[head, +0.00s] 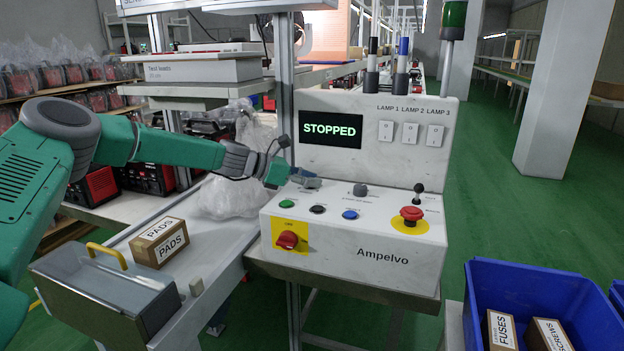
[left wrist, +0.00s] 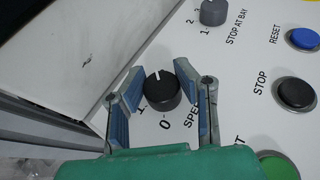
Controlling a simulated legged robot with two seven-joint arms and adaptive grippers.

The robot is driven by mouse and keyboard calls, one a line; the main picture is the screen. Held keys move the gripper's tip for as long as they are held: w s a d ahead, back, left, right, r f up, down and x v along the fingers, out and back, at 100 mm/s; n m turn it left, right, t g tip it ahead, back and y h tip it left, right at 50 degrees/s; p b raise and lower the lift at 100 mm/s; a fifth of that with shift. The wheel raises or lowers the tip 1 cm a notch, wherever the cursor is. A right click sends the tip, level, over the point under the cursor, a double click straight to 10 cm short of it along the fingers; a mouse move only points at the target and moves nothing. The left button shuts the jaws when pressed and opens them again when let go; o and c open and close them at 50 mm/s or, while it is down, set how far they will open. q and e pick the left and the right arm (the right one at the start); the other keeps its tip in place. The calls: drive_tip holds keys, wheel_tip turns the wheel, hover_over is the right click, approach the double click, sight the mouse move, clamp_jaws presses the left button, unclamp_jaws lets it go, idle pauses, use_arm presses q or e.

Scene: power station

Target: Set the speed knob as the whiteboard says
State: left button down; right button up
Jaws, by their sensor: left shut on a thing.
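The speed knob (left wrist: 162,90) is dark and round with a white pointer line, on the sloping face of the white control console (head: 350,240). In the left wrist view its pointer aims up and slightly left, away from the 0 mark below it; a 1 mark shows at lower left, and other marks are hidden. My left gripper (head: 305,180) has its fingers on both sides of the knob, shut on it; it also shows in the left wrist view (left wrist: 162,92). The gripper hides the knob in the head view. My right gripper is not in view. I see no readable whiteboard.
The console display (head: 331,130) reads STOPPED. Near the gripper are a stop-at-bay knob (head: 360,190) and green, black and blue buttons. A red rotary switch (head: 288,240) and red mushroom button (head: 411,214) are also there. A blue bin (head: 540,290) stands at lower right.

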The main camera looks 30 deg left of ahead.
use_arm(q)
drive_tip(key=m+g+h, duration=0.1)
drive_tip(key=f+m+g+h, duration=0.1)
drive_tip(key=shift+s+a+m, duration=0.1)
drive_tip(key=shift+a+m, duration=0.05)
drive_tip(key=shift+m, duration=0.15)
drive_tip(key=shift+m+g+h+b, duration=0.6)
drive_tip(key=shift+m+g, duration=0.5)
drive_tip(key=shift+g, duration=0.2)
drive_tip(key=shift+r+m+g+h, duration=0.15)
drive_tip(key=shift+m+g+h, duration=0.15)
drive_tip(key=shift+m+g, duration=0.15)
drive_tip(key=c, duration=1.1)
unclamp_jaws()
drive_tip(key=shift+c, duration=0.2)
drive_tip(key=shift+a, duration=0.15)
drive_tip(key=shift+a, duration=0.15)
drive_tip(key=v, duration=0.7)
drive_tip(key=shift+a, duration=0.2)
